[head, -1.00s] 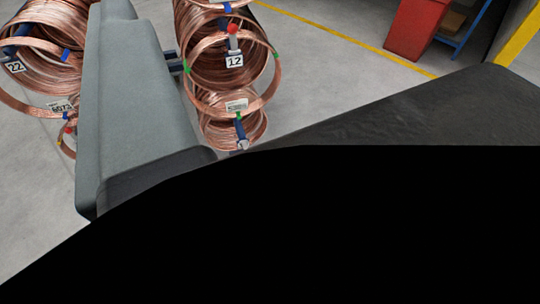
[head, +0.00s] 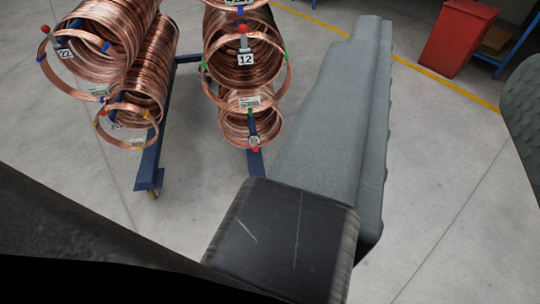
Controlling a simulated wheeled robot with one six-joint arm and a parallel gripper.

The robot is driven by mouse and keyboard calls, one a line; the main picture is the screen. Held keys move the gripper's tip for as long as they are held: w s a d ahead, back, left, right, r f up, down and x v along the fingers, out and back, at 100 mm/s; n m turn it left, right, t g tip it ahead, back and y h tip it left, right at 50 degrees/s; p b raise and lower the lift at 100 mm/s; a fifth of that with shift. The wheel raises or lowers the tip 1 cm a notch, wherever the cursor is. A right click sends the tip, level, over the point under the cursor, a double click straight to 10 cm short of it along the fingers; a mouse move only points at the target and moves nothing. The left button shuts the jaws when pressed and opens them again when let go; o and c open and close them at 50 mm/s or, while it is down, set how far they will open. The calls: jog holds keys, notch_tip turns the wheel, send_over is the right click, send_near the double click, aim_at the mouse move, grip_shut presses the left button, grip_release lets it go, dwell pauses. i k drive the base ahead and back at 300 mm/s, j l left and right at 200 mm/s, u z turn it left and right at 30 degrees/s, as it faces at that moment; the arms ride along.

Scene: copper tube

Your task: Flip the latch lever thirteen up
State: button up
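No number thirteen is readable. A latch lever with a red knob (head: 255,149) hangs at the bottom of the lower copper coil (head: 235,125) in the middle stack; the plate beside it is too small to read. Above it, the plate marked 12 (head: 245,59) has its lever's red knob (head: 241,29) above the plate. A long grey part of mine with a dark block at its near end fills the middle right, right of the coils. It appears apart from the levers. My gripper's fingertips cannot be made out, so its opening is unclear.
A left coil stack (head: 110,45) carries the plate marked 22 (head: 65,54). A blue rack frame (head: 150,165) stands on the concrete floor between the stacks. A red bin (head: 457,40) is at the back right. Bare floor (head: 430,190) lies to the right.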

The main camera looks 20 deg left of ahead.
aim_at(255, 148)
jog(key=k+j, duration=0.7)
jog(key=k, duration=0.15)
jog(key=k+j, duration=0.7)
jog(key=k, duration=0.15)
jog(key=i+l, duration=0.15)
jog(key=l, duration=0.25)
jog(key=i+l, duration=0.1)
jog(key=l, duration=0.35)
jog(key=i+l+z, duration=0.1)
jog(key=l, duration=0.3)
jog(key=i+z, duration=0.15)
jog(key=i, duration=1.45)
jog(key=i+j, duration=0.35)
